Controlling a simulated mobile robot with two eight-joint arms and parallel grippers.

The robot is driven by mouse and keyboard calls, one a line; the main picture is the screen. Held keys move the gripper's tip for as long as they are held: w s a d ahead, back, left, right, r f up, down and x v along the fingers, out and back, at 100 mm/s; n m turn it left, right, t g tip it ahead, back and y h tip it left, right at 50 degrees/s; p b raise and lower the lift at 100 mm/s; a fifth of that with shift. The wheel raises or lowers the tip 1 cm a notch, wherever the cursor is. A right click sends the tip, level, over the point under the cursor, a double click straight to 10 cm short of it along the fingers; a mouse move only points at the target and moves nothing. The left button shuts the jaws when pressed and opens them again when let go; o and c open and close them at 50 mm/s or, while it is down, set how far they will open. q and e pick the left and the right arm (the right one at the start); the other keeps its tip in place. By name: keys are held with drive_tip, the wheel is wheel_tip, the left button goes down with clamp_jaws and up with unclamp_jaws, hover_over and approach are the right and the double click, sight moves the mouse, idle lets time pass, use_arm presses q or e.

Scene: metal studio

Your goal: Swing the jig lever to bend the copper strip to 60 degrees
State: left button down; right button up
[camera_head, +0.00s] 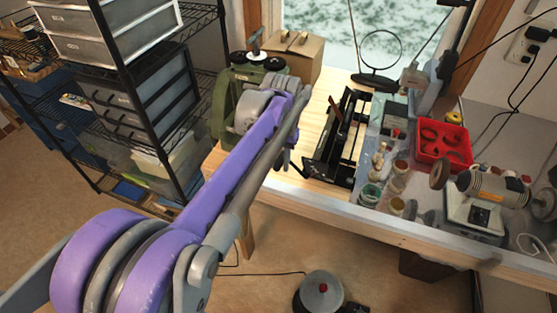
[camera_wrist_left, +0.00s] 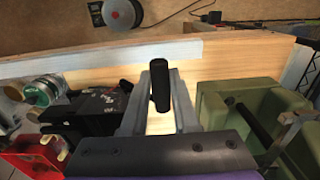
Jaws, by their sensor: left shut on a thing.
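The black bending jig (camera_head: 338,140) sits on the wooden bench, just right of my left gripper (camera_head: 289,160). A short reddish-brown piece (camera_head: 335,109) stands at the jig; I cannot tell whether it is the copper strip or its angle. In the left wrist view, my left gripper (camera_wrist_left: 161,78) is shut on a black cylindrical handle (camera_wrist_left: 160,92), which looks like the lever's grip. Part of a dark block (camera_wrist_left: 95,112), likely the jig, shows left of the fingers. My forearm hides most of the handle in the head view. My right gripper is out of view.
A green machine (camera_head: 228,100) stands close left of the gripper, and its green body (camera_wrist_left: 228,108) shows in the wrist view. Jars (camera_head: 370,193), a red tray (camera_head: 444,146) and a bench grinder (camera_head: 490,190) crowd the right. A wire shelf (camera_head: 150,95) stands left.

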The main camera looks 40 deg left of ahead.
use_arm(q)
drive_tip(key=shift+w+d+f+b, duration=0.15)
drive_tip(key=shift+f+b, duration=0.1)
drive_tip(key=shift+f, duration=0.25)
drive_tip(key=shift+d+f+b, duration=0.15)
drive_tip(key=shift+f+b, duration=0.05)
drive_tip(key=shift+f, duration=0.3)
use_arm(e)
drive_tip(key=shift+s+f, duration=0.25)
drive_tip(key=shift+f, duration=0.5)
use_arm(q)
drive_tip(key=shift+d+f+b, duration=0.15)
drive_tip(key=shift+f+b, duration=0.35)
drive_tip(key=shift+f, duration=0.35)
drive_tip(key=shift+w+f, duration=0.1)
drive_tip(key=shift+f, duration=0.15)
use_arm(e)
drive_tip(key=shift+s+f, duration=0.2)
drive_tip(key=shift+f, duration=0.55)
use_arm(q)
drive_tip(key=shift+d, duration=0.1)
